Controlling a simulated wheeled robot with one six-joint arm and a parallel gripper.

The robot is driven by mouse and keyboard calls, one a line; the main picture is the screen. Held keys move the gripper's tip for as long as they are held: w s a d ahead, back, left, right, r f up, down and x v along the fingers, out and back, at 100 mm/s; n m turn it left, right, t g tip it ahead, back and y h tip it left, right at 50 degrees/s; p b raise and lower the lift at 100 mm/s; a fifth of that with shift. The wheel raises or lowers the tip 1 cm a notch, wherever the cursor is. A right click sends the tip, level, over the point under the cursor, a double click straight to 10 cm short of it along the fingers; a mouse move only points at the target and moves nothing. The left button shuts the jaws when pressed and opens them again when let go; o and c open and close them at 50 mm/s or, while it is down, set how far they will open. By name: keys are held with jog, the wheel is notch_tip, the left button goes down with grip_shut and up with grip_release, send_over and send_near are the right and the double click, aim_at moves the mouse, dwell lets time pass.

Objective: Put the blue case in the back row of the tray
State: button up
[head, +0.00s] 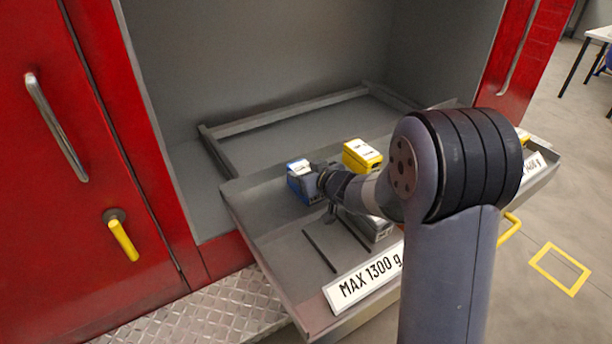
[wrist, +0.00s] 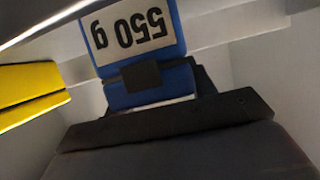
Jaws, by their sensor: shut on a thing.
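The blue case (head: 302,181) is at the back left part of the pulled-out tray (head: 268,246) in the head view. In the wrist view the blue case (wrist: 140,52) fills the upper middle, with an upside-down "550 g" label. My gripper (head: 322,178) is shut on the blue case. The gripper's dark jaw shows across the lower part of the wrist view. Whether the case touches the tray floor is hidden by the case and gripper.
A yellow case (head: 362,154) stands in the tray to the right of the blue case. A grey case (head: 372,228) lies nearer the front, partly behind my arm. The tray's front carries a "MAX 1300 g" label (head: 368,280). Red cabinet doors (head: 60,200) flank the opening. The tray's front left is clear.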

jog(key=shift+f, duration=0.1)
jog(key=o, duration=1.4)
jog(key=shift+r, duration=0.25)
jog(key=p+v, duration=0.2)
jog(key=v, duration=1)
jog(key=shift+f, duration=0.15)
